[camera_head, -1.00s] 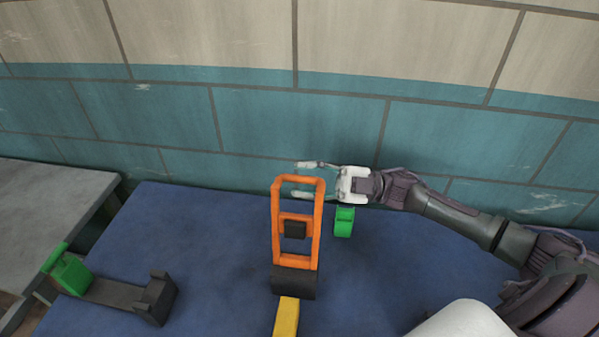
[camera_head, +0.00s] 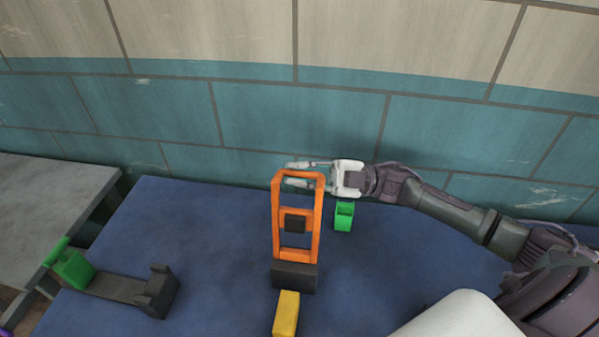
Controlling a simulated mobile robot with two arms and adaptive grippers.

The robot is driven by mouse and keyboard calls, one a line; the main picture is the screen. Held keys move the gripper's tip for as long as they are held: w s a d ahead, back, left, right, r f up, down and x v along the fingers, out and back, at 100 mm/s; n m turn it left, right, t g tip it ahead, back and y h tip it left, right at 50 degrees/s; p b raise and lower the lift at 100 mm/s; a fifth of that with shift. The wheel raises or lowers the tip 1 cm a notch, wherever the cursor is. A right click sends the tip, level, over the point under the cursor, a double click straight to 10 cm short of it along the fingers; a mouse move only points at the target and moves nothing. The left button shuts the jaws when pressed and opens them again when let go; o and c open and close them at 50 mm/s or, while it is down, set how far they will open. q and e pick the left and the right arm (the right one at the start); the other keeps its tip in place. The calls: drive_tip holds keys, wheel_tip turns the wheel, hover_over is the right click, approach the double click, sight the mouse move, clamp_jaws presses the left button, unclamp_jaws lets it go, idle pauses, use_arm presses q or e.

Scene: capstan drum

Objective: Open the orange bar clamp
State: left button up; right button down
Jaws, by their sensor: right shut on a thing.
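The orange bar clamp (camera_head: 316,222) stands as a tall open orange frame in the middle of the head view. Its lower end meets a dark block (camera_head: 294,277), and a small dark piece (camera_head: 295,224) sits inside its lower half. My right gripper (camera_head: 303,173) reaches in from the right at the clamp's top. Its fingers are shut on the top bar, one finger showing above it and the other partly hidden behind the frame. My left gripper is not in view.
A yellow block (camera_head: 286,314) lies in front of the dark block on the blue table top (camera_head: 220,250). A green holder (camera_head: 344,216) stands just right of the clamp. A dark bracket (camera_head: 120,287) with a green part (camera_head: 73,268) lies at left. The tiled wall (camera_head: 300,110) is close behind.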

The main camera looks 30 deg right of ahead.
sight(297, 219)
drive_tip(key=s+a+n, duration=0.1)
drive_tip(key=s+a+r+n+g+p, duration=0.1)
drive_tip(key=s+a+n, duration=0.1)
drive_tip(key=s, duration=0.1)
drive_tip(key=shift+r+n+g+h+p, duration=0.25)
drive_tip(key=shift+n+g+h+p, duration=0.05)
drive_tip(key=shift+p, duration=0.1)
drive_tip(key=shift+d, duration=0.1)
drive_tip(key=shift+w, duration=0.1)
drive_tip(key=c, duration=1.1)
unclamp_jaws()
drive_tip(key=shift+c, duration=0.2)
